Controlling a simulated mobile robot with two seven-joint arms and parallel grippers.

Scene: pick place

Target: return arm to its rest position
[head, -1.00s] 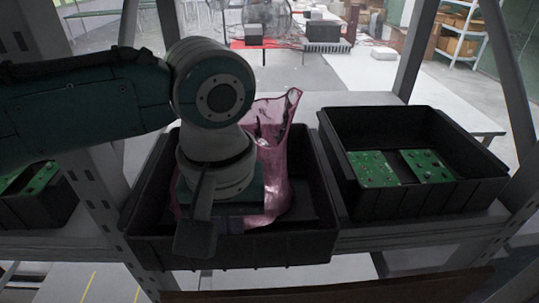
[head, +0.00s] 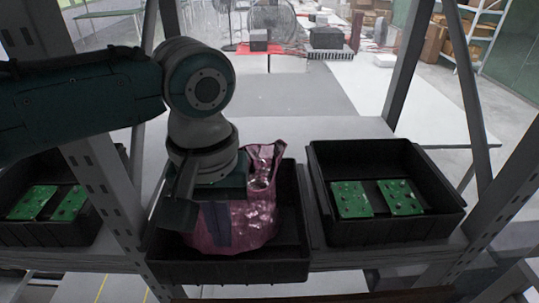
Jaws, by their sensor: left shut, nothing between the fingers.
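My left arm comes in from the left, and its gripper (head: 215,228) points down over the middle black bin (head: 292,272). The gripper is shut with nothing held between its fingers. A crumpled, see-through pink bag (head: 258,210) stands in that bin, right behind and beside the gripper. The arm and gripper hide the bag's left side. I cannot tell whether the fingers touch the bag. My right gripper is not in view.
A black bin (head: 445,218) on the right holds green circuit boards (head: 350,200). Another black bin (head: 45,232) on the left also holds green boards. Grey rack posts (head: 105,195) stand between the bins. Open floor and a fan (head: 272,20) lie behind.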

